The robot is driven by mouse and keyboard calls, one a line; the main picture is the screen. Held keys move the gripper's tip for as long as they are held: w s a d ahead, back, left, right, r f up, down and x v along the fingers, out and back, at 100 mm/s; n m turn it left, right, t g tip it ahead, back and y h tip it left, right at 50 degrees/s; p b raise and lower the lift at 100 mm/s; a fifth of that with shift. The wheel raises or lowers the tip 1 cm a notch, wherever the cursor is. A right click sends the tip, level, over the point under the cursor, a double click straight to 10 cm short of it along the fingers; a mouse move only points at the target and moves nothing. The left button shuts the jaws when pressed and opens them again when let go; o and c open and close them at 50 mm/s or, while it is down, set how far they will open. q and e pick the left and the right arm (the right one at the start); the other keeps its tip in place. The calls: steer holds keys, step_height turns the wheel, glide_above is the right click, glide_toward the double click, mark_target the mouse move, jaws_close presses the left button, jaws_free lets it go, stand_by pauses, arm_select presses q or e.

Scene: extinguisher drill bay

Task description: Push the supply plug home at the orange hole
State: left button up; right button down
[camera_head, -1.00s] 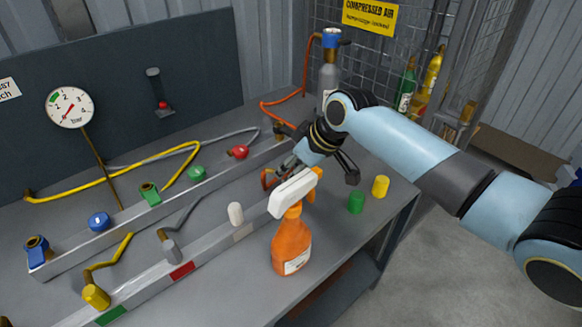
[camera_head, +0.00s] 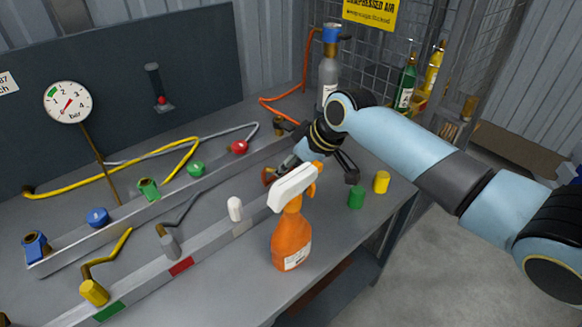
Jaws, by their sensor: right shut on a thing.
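My right gripper (camera_head: 308,172) is low over the far right part of the bench, behind the spray bottle. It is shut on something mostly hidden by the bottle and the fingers. A small orange-brown piece (camera_head: 268,177) shows at its left side, which I take to be part of the supply plug. I cannot tell how deep it sits. The orange hole cannot be made out; the gripper and the bottle cover that end of the front rail (camera_head: 210,247). My left gripper is not in view.
An orange spray bottle (camera_head: 291,241) stands close in front of the gripper. Green (camera_head: 356,198) and yellow (camera_head: 381,182) cylinders stand to its right, near the bench edge. A grey gas cylinder (camera_head: 328,75) stands behind.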

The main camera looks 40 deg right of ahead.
steer(key=shift+f, duration=0.1)
steer(key=c, duration=1)
jaws_free()
steer(key=v, duration=1.2)
